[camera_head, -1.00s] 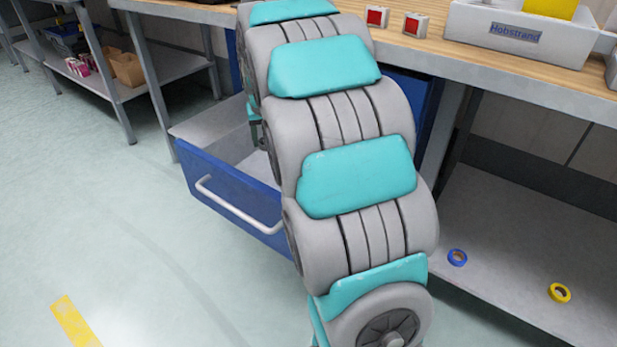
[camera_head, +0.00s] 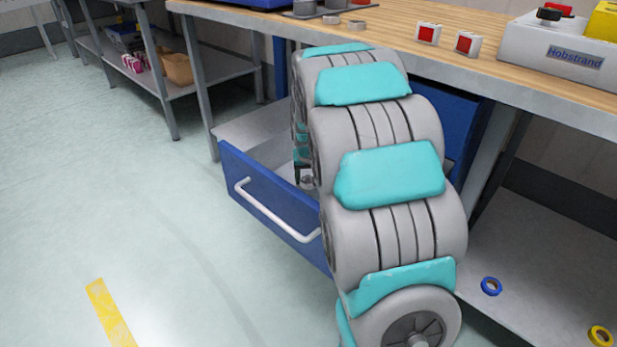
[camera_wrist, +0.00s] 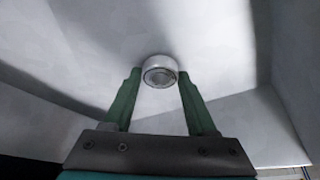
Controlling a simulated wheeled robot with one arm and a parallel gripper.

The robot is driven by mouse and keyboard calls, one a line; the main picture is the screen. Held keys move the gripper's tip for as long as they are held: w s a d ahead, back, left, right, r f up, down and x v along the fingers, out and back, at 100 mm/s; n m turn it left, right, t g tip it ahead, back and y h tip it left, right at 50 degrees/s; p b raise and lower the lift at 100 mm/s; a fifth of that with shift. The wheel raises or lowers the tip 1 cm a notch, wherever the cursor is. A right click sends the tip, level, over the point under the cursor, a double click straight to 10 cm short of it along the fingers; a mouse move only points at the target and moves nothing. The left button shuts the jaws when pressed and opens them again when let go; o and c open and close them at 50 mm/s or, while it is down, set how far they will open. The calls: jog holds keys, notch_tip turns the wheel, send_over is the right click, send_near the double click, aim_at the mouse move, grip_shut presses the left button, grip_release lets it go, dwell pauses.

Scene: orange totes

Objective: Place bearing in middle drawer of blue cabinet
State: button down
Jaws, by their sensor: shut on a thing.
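The bearing (camera_wrist: 160,72), a small silvery ring, is held between the green fingertips of my gripper (camera_wrist: 160,80) in the wrist view. The pale drawer floor and walls surround them there; I cannot tell whether the bearing touches the floor. In the head view, the blue cabinet (camera_head: 466,120) stands under the workbench, mostly hidden behind my arm. One blue-fronted drawer (camera_head: 262,197) with a white bar handle is pulled out. My gripper (camera_head: 304,176) is down inside this open drawer, with the bearing (camera_head: 308,182) just visible at its tip. Other drawers are hidden.
Blue tape (camera_head: 491,286) and yellow tape (camera_head: 600,335) lie on the lower shelf at right.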

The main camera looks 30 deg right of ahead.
jog(key=shift+f, duration=0.15)
jog(key=shift+c, duration=1)
grip_release()
jog(key=v, duration=1.2)
jog(key=shift+r, duration=0.25)
